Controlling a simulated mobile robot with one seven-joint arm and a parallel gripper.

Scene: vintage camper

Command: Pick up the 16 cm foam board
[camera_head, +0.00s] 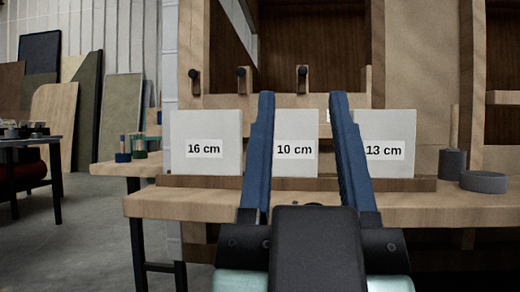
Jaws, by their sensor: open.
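The 16 cm foam board (205,128) is a white upright panel with a "16 cm" label, standing at the left on a wooden ledge on the bench. A 10 cm board (296,125) stands in the middle and a 13 cm board (392,128) at the right, in the same row. My gripper (305,98) is open and empty, its two long blue fingers reaching up in front of the middle board. It is to the right of the 16 cm board.
The wooden bench (170,205) extends in front of the ledge (345,184). Dark grey rolls (484,182) sit at its right end. Small jars (139,146) stand to the left. Wooden cabinets with pegs rise behind. Grey floor is open at the left, near a dark table.

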